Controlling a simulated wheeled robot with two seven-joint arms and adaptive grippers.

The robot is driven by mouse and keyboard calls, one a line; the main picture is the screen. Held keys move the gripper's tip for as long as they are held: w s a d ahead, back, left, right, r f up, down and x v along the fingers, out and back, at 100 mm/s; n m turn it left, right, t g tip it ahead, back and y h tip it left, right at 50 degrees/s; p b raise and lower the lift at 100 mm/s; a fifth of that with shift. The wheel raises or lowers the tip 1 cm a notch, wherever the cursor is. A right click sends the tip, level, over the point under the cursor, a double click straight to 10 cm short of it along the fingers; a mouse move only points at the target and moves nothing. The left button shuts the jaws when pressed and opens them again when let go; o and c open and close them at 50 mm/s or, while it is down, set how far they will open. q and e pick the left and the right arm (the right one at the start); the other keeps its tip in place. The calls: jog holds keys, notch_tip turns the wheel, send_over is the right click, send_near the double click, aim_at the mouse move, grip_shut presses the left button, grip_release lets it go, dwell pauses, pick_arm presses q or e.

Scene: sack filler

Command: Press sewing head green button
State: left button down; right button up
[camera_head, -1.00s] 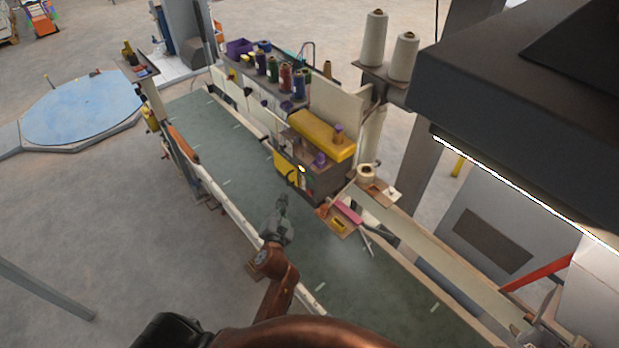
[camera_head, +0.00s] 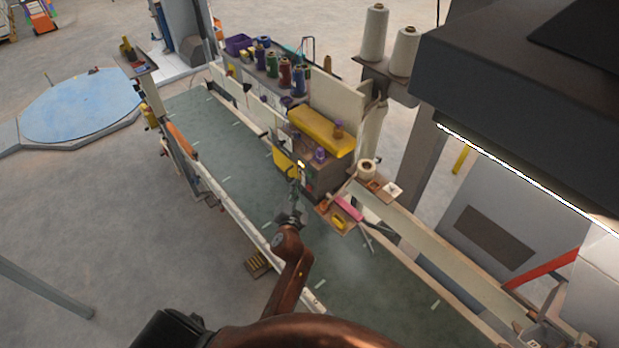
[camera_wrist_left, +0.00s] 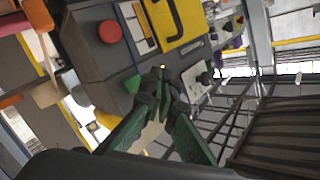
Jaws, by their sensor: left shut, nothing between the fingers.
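The sewing head (camera_head: 318,172) is a dark box under a yellow cover (camera_head: 322,133), beside the green belt. My left gripper (camera_head: 293,188) is shut and empty, just in front of the box's lower left face. In the left wrist view, its fingertips (camera_wrist_left: 160,78) are close to the grey box face (camera_wrist_left: 92,62), in front of a small lit lamp (camera_wrist_left: 162,67). A red round button (camera_wrist_left: 109,31) is up and left of the tips. A small dark greenish round part (camera_wrist_left: 132,84) is just left of the fingers; I cannot tell if it is the green button. Contact is unclear. My right gripper is out of view.
The green belt (camera_head: 230,160) runs under my left arm, with a pale rail along its near side. A small wooden shelf with tools (camera_head: 338,218) sticks out right of the gripper. Thread spools (camera_head: 285,76) stand behind, and a dark hood (camera_head: 520,110) fills the upper right.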

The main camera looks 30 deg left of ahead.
aim_at(310, 174)
pick_arm(q)
jog(key=w, duration=0.1)
jog(key=w+d, duration=0.1)
jog(key=shift+w+b, duration=0.3)
jog(key=shift+b, duration=0.1)
dwell(1.1)
jog(key=shift+w+d, duration=0.2)
jog(key=shift+w, duration=0.2)
jog(key=shift+w, duration=0.15)
dwell(0.3)
